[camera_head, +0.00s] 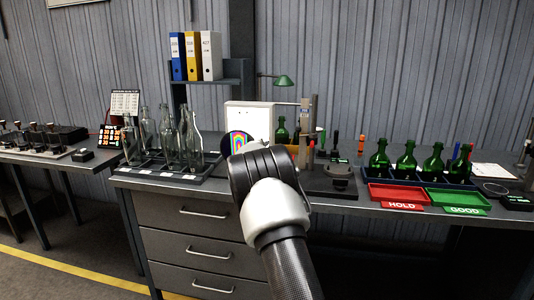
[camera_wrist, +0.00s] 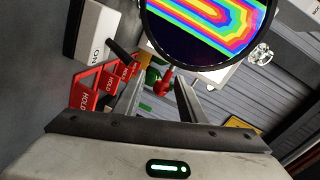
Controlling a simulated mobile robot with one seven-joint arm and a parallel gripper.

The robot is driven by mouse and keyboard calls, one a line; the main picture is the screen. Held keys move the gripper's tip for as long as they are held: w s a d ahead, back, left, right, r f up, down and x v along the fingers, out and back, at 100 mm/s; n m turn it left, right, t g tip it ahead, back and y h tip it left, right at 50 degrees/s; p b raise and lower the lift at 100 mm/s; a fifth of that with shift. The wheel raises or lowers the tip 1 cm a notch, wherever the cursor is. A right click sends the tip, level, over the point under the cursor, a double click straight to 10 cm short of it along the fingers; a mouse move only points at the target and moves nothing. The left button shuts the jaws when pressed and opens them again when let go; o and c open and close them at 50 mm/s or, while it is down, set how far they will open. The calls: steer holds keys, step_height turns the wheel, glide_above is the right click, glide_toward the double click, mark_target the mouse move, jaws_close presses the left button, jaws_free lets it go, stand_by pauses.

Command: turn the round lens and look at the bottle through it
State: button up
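The round lens (camera_wrist: 205,28) has a dark rim and rainbow bands on its face, and fills the top of the wrist view. It also shows in the head view (camera_head: 239,144), just past my arm. A red knob (camera_wrist: 165,80) sits below the lens rim. My gripper (camera_wrist: 160,78) is open, with one finger on each side of the knob and gaps visible. The head view hides the gripper behind my wrist. A green bottle (camera_head: 282,129) stands behind my arm, right of the white panel (camera_head: 248,114). A green patch beside the knob in the wrist view is too small to identify.
Clear glass bottles (camera_head: 167,142) stand in a rack at left. Several green bottles (camera_head: 405,158) stand at right behind a red HOLD tray (camera_head: 396,196) and a green GOOD tray (camera_head: 456,201). A dark stand (camera_head: 338,179) is just right of my arm.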

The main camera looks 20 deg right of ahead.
steer(key=v, duration=1.7)
steer(key=shift+s, duration=0.2)
steer(key=shift+a, duration=0.1)
